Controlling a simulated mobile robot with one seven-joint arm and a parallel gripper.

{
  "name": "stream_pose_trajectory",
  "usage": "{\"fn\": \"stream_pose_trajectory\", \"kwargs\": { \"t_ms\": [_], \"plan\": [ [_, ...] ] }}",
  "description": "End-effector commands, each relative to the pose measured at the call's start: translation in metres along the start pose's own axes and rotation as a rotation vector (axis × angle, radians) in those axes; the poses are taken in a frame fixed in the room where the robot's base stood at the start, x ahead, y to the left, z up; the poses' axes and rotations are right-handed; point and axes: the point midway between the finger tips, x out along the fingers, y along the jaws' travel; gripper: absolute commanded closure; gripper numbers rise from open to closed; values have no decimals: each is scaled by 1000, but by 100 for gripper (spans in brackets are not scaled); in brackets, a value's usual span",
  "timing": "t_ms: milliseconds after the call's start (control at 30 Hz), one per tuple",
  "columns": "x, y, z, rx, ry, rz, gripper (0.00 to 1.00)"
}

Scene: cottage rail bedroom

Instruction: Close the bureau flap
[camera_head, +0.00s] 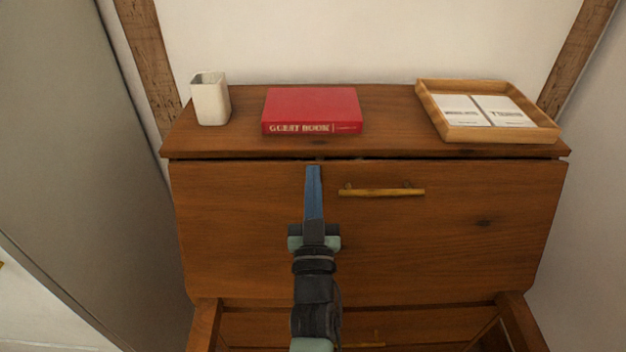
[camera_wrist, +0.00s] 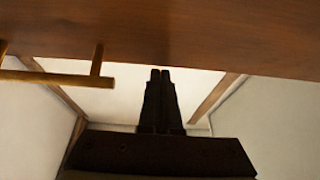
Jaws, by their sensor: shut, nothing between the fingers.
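The bureau flap (camera_head: 450,240) is a wide brown wooden panel with a brass bar handle (camera_head: 382,191) near its top. It stands raised across the bureau front, with a thin dark gap under the edge of the bureau top (camera_head: 390,148). Whether it is fully flush I cannot tell. My gripper (camera_head: 313,170) is shut and empty, in front of the flap's upper edge and left of the handle. In the wrist view the shut fingers (camera_wrist: 160,74) reach the edge of the flap (camera_wrist: 190,35), with the handle (camera_wrist: 60,76) to the left; contact is unclear.
On the bureau top are a pale cup (camera_head: 210,100), a red guest book (camera_head: 312,108) and a wooden tray (camera_head: 488,137) with white cards. Drawers (camera_head: 262,327) lie below the flap. A grey panel (camera_head: 75,170) stands close on the left and a wall (camera_head: 590,220) on the right.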

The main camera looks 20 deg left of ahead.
Motion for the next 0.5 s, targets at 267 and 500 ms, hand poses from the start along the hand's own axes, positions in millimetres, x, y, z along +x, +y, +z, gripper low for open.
{"fn": "stream_pose_trajectory", "kwargs": {
  "t_ms": [267, 500],
  "plan": [
    [1, 0, 1, 0, 0, 0, 100],
    [16, -1, 7, 2, -52, 0, 100]
  ]
}}
